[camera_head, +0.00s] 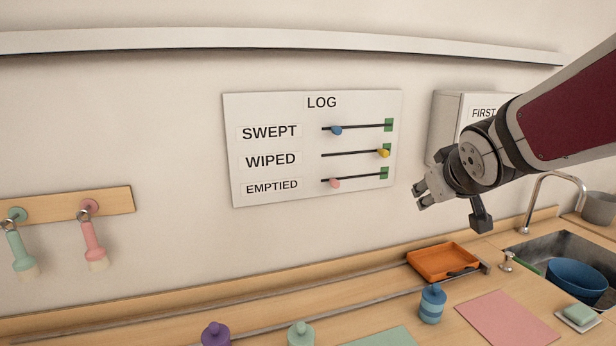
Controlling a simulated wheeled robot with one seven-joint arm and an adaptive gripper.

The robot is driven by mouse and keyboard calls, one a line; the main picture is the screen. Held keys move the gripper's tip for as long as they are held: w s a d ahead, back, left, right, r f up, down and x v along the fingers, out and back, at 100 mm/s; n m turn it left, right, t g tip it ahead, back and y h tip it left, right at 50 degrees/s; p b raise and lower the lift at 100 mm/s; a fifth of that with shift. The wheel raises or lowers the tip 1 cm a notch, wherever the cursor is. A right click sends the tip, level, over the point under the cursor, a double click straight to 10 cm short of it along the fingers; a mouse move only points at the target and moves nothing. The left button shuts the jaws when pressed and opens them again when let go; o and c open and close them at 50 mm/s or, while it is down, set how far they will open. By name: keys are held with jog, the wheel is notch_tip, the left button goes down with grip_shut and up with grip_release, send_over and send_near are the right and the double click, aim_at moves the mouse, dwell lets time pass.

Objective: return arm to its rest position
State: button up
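My gripper (422,196) is held in the air in front of the wall, to the right of the LOG board and above the counter. Its fingers point left and slightly down. I see nothing held between them, but the small, angled view does not show clearly how far apart they are. My arm reaches in from the upper right. The LOG board (290,180) has three sliders. The blue knob (336,131) and pink knob (334,183) sit toward the left of their tracks. The yellow knob (383,153) is at the right, by its green mark.
A white box labelled FIRST (446,115) is on the wall, partly behind my arm. A shelf (280,40) runs above.

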jog(key=s+a+f+m+g+y, duration=0.1)
jog(key=s+a+f+g, duration=0.1)
jog(key=s, duration=1.1)
jog(key=s+a+f+m+g+y, duration=0.1)
jog(key=s+a+f+g, duration=0.1)
jog(key=s, duration=1.2)
jog(key=shift+a+f+m+g, duration=0.3)
jog(key=shift+a+f+g, duration=0.15)
jog(key=shift+g, duration=0.25)
